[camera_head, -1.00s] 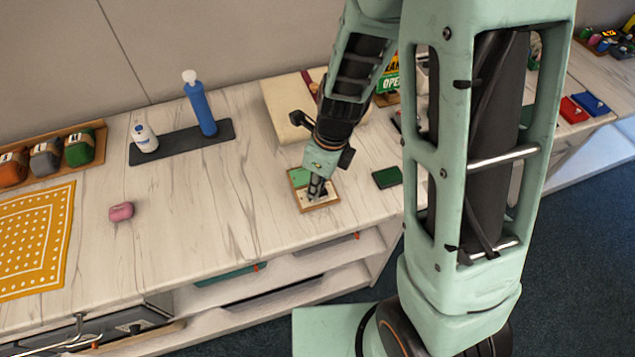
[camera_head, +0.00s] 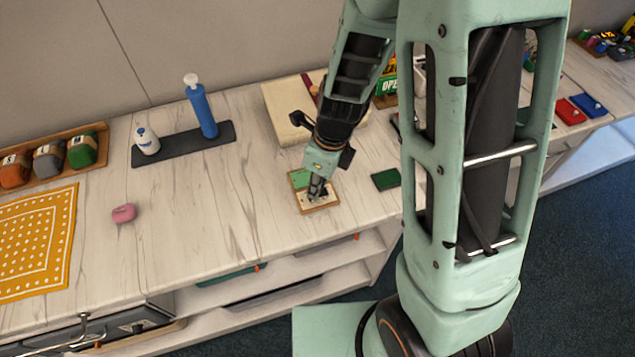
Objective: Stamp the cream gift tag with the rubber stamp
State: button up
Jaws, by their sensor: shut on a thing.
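My gripper (camera_head: 316,190) points down over a small wooden-edged tray (camera_head: 333,205) near the front edge of the counter. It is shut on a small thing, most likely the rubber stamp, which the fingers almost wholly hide. The tray shows a green patch (camera_head: 299,179) at its back and a cream area, likely the cream gift tag (camera_head: 305,200), under the fingers. I cannot tell whether the held thing touches the cream surface. A dark green flat pad (camera_head: 386,179) lies to the right of the tray.
A cream board (camera_head: 285,108) lies behind my gripper. A blue bottle (camera_head: 202,110) and a white bottle (camera_head: 146,141) stand on a dark mat (camera_head: 183,147). A pink block (camera_head: 124,213) and yellow dotted cloth (camera_head: 38,240) lie left. The counter between is clear.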

jog(key=shift+r+p, duration=2.75)
jog(key=shift+r, duration=0.15)
jog(key=shift+w, duration=0.1)
